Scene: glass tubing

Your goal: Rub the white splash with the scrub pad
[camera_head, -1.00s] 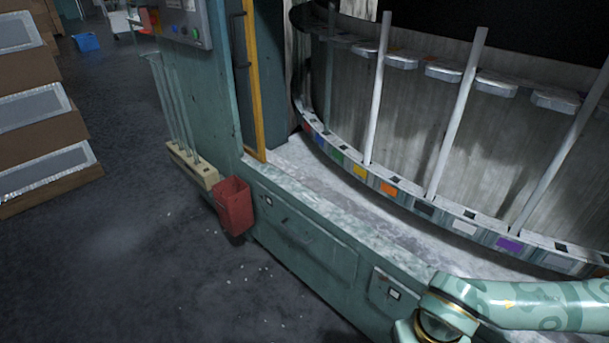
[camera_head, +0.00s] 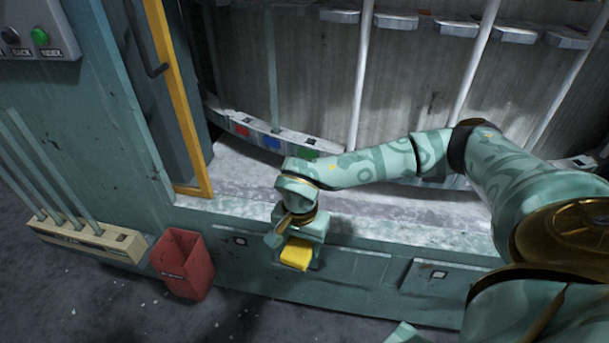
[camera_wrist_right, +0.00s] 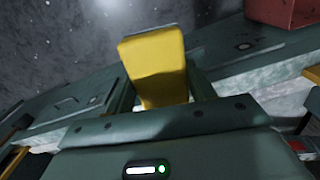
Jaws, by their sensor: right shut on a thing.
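My right gripper (camera_head: 291,238) is shut on the yellow scrub pad (camera_head: 296,254), which hangs from the jaws in front of the machine's teal lower panel. In the right wrist view the scrub pad (camera_wrist_right: 152,65) sticks out beyond the gripper's dark green body (camera_wrist_right: 165,130). I cannot tell whether the pad touches the panel. The white splash cannot be told apart from the pale, mottled ledge (camera_head: 243,180) behind the gripper. My left gripper is not in view.
A red bin (camera_head: 183,262) hangs low on the panel to the left, beside a cream rack (camera_head: 85,240) of glass tubes. A yellow door edge (camera_head: 180,100) stands left of the ledge. The ring with coloured labels (camera_head: 272,140) and upright white rods (camera_head: 361,75) lies behind.

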